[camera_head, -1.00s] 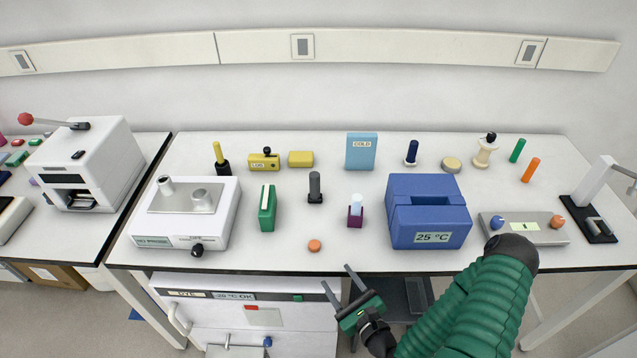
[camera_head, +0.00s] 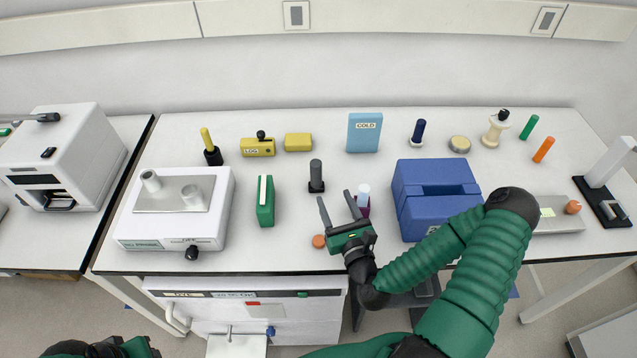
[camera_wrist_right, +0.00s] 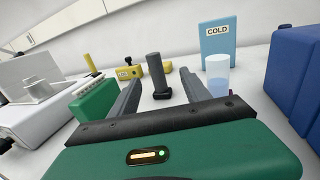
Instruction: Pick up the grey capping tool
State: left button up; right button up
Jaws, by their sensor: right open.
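The grey capping tool (camera_head: 316,177) stands upright on the table, a dark grey cylinder on a darker base. It also shows in the right wrist view (camera_wrist_right: 156,75), beyond and between my open fingers. My right gripper (camera_head: 337,208) is open and empty, in front of the tool and a little to its right, apart from it. The fingers point toward the back of the table. A dark part of my left arm shows at the bottom left in the head view, but its fingers cannot be made out.
A purple-based tube with a clear top (camera_head: 363,198) stands close right of my right gripper. An orange disc (camera_head: 318,241) lies just left of it. A green block (camera_head: 265,202) is left of the tool. The blue 25 °C box (camera_head: 437,215) is at right.

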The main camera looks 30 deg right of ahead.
aim_at(318, 174)
jog(key=w+b, duration=0.3)
jog(key=w+f+b, duration=0.1)
jog(key=shift+w+a+b, duration=0.15)
jog(key=shift+w+b, duration=0.15)
jog(key=shift+w, duration=0.1)
jog(key=shift+w+d+r, duration=0.15)
jog(key=shift+w+d, duration=0.3)
jog(key=shift+w, duration=0.15)
jog(key=shift+w+d+r, duration=0.15)
jog(key=shift+w+d, duration=0.3)
jog(key=shift+w, duration=0.15)
jog(key=x, duration=0.3)
jog(key=shift+w+a+f, duration=0.1)
jog(key=shift+w+f, duration=0.05)
jog(key=shift+w, duration=0.1)
jog(key=shift+a, duration=0.45)
jog(key=shift+s, duration=0.1)
jog(key=c, duration=0.4)
jog(key=shift+d, duration=0.4)
jog(key=c, duration=0.7)
pick_arm(q)
jog(key=s+x, duration=0.1)
jog(key=x, duration=0.5)
jog(key=shift+a+f, duration=0.35)
jog(key=shift+a, duration=0.05)
pick_arm(e)
jog(key=shift+a, duration=0.1)
